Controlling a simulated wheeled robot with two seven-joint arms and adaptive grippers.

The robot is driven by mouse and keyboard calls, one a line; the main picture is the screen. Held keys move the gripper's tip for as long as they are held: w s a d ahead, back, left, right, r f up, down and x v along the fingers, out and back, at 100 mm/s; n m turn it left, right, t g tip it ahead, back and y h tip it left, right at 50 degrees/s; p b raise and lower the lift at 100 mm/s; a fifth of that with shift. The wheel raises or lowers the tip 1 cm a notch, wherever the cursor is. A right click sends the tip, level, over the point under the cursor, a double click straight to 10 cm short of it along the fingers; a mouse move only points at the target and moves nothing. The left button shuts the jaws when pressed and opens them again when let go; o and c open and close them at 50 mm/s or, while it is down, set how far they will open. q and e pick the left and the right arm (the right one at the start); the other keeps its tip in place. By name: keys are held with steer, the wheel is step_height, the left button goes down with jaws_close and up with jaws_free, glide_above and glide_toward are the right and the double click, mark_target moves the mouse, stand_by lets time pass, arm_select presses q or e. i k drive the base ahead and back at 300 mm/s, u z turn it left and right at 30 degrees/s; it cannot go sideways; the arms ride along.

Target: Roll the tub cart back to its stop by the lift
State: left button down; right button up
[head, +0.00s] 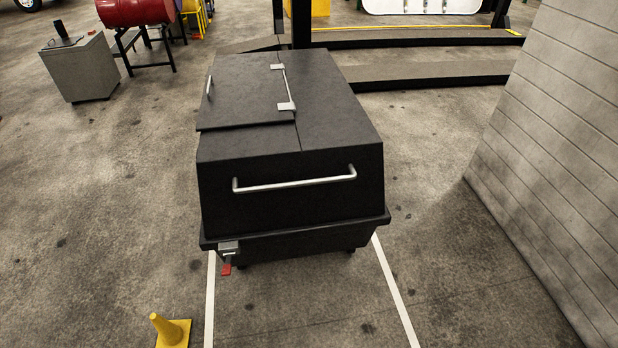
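The tub cart (290,206) is a black, lidded cart in the middle of the head view. A silver push bar (295,184) runs across its near side. A small latch or pedal with a red tip (227,262) hangs at its near left corner. Its lid (240,95) is closed, with a small handle at the left and hinges along the middle. Neither of my grippers is in view.
A yellow cone (170,331) stands near the left white line. A grey block wall (565,130) closes off the right. A grey box (82,70) and a red drum (135,12) are at the back left. The floor at left is open.

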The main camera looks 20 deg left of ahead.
mark_target(314, 183)
steer(key=i, duration=0.85)
steer(key=u, duration=1.95)
